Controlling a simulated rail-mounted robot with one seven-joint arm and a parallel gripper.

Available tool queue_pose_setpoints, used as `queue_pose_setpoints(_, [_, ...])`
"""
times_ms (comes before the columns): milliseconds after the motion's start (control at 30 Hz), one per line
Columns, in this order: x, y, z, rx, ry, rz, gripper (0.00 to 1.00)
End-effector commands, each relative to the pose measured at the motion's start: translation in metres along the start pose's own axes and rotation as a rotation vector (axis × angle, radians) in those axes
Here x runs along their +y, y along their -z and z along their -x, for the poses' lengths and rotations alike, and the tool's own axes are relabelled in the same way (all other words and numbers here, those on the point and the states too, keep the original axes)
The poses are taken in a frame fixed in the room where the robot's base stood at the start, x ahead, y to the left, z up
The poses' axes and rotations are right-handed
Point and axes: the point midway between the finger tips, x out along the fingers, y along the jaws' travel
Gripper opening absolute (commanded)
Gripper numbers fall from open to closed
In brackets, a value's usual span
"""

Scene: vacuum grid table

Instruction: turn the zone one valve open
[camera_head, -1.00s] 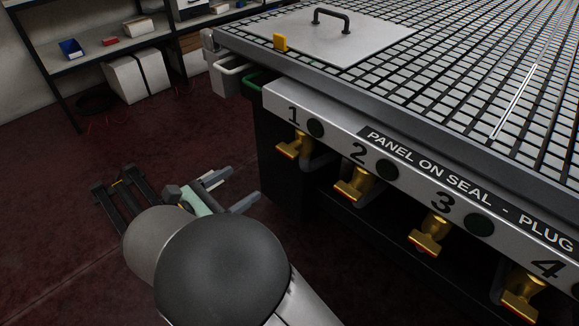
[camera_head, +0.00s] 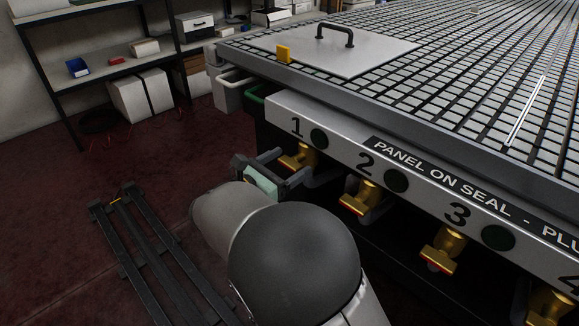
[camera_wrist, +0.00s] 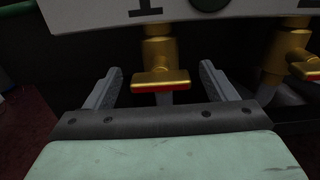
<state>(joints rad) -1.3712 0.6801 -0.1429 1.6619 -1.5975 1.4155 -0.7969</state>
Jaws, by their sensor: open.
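The zone one valve is a brass valve (camera_head: 299,157) with a red-edged handle, under the label 1 on the table's front panel. In the wrist view its handle (camera_wrist: 160,80) lies crosswise, between and just beyond my two fingers. My gripper (camera_head: 276,163) is beside the valve in the head view, with its fingers pointing at it. In the wrist view my gripper (camera_wrist: 160,84) is open, one finger on each side of the handle with gaps showing. Whether the fingertips reach past the handle is hard to tell.
The zone two valve (camera_head: 361,195) and zone three valve (camera_head: 442,247) hang to the right along the panel. The grid table (camera_head: 440,100) overhangs above, with a handled plate (camera_head: 340,55) on it. Bins (camera_head: 236,88) hang at its left corner. Floor at left is open beside a dark rail.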

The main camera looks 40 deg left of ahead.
Motion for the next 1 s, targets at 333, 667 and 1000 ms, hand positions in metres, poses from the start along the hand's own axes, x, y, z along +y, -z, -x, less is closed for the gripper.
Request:
queue_pose_setpoints(333, [0.0, -0.0004, -0.012, 0.0, -0.001, 0.0, 0.78])
queue_pose_setpoints(667, [0.0, -0.0001, -0.0116, 0.0, -0.001, 0.0, 0.33])
queue_pose_setpoints(1000, [0.0003, -0.0048, -0.0113, 0.001, -0.001, 0.058, 0.34])
